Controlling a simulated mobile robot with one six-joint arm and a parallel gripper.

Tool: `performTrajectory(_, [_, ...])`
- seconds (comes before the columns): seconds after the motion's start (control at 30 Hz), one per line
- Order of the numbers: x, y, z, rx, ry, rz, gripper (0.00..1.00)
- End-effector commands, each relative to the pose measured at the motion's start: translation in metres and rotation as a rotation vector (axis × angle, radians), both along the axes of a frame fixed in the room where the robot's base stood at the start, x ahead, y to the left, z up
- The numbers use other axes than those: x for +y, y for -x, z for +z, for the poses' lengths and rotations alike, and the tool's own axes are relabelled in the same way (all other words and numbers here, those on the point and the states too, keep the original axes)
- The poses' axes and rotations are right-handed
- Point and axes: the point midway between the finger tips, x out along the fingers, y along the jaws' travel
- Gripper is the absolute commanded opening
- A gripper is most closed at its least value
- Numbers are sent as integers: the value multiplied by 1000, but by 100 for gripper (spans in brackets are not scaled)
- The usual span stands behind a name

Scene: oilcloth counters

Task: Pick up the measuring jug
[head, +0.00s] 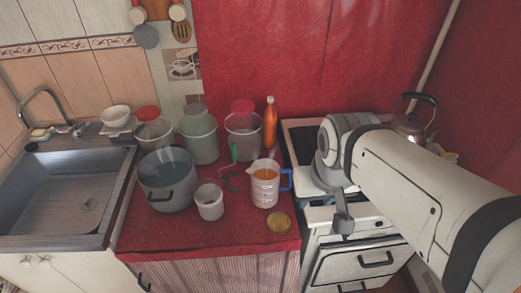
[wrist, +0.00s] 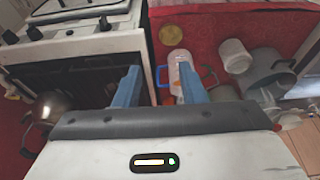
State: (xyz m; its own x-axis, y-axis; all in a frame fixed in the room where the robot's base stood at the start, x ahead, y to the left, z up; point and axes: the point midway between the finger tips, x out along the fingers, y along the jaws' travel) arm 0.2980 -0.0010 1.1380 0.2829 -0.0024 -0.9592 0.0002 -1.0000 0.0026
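The measuring jug (head: 264,190) is clear with markings, an orange content and a blue handle on its right side. It stands upright on the red counter, near its right part. In the wrist view the jug (wrist: 177,66) shows partly behind one finger, with its handle between the two fingers. My gripper (wrist: 157,72) is open, with its two blue fingers apart and nothing held. In the head view the arm end is over the stove, to the right of the jug and apart from it.
A large grey pot (head: 167,182), a white cup (head: 209,203), lidded containers (head: 199,142) and an orange bottle (head: 270,124) crowd the jug's left and back. A round yellow lid (head: 279,223) lies in front. The stove (head: 352,240) is right, with a kettle (head: 410,127); the sink (head: 62,195) is left.

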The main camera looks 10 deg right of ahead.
Motion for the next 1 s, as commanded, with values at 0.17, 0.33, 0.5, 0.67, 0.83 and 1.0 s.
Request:
performTrajectory(0.17, [0, -13, -7, -1, -1, 3, 52])
performTrajectory(0.33, [-2, -68, -36, -17, -6, 8, 66])
performTrajectory(0.5, [-2, -145, -82, -48, -8, 25, 75])
performTrajectory(0.67, [-2, -207, -128, -76, -8, 37, 75])
performTrajectory(0.83, [-3, -248, -163, -98, -6, 45, 75])
performTrajectory(1.0, [-3, -263, -178, -106, -5, 48, 75])
